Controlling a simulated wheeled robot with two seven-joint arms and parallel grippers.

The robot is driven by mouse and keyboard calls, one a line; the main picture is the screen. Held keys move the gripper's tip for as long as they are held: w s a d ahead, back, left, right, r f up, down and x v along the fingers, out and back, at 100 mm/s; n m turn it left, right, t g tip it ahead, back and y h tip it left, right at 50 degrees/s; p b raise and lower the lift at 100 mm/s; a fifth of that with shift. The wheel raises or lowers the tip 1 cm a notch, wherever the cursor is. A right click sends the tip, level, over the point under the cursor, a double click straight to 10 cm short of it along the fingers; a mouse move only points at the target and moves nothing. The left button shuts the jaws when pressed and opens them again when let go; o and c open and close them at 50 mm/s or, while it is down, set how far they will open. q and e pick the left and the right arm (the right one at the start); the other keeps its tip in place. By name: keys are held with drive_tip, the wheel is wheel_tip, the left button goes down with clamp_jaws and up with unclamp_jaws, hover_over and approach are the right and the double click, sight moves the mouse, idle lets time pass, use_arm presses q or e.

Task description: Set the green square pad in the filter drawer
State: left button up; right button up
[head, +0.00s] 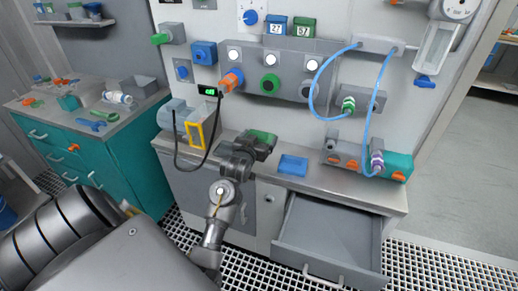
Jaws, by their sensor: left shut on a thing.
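My left gripper (254,146) is above the grey counter and shut on the green square pad (263,136). Part of the pad is hidden by the gripper, and the pad appears held clear of the counter. The filter drawer (328,239) is a grey drawer pulled open under the counter, to the lower right of the gripper. Its visible floor looks empty. My right gripper is not in view.
A blue square pad (293,165) lies on the counter (335,188) right of the gripper. A yellow-framed box (195,134) and a hanging black cable are at left. Blue tubes (312,90) and a teal-orange unit (397,167) are at right. A teal cabinet (145,165) stands at far left.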

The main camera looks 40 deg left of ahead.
use_arm(q)
drive_tip(key=shift+r, duration=0.7)
drive_tip(key=shift+s+a, duration=0.2)
drive_tip(key=d+r, duration=0.2)
drive_tip(key=r, duration=0.1)
drive_tip(key=shift+s+d, duration=0.35)
drive_tip(key=s+d+r+m+h, duration=0.1)
drive_tip(key=s+d, duration=0.4)
drive_tip(key=d, duration=0.5)
drive_tip(key=s+d+r+m+h, duration=0.1)
drive_tip(key=s+d+h, duration=0.3)
drive_tip(key=d, duration=0.7)
drive_tip(key=shift+s+r+m+t, duration=0.4)
drive_tip(key=shift+s+m, duration=0.5)
drive_tip(key=shift+d, duration=0.1)
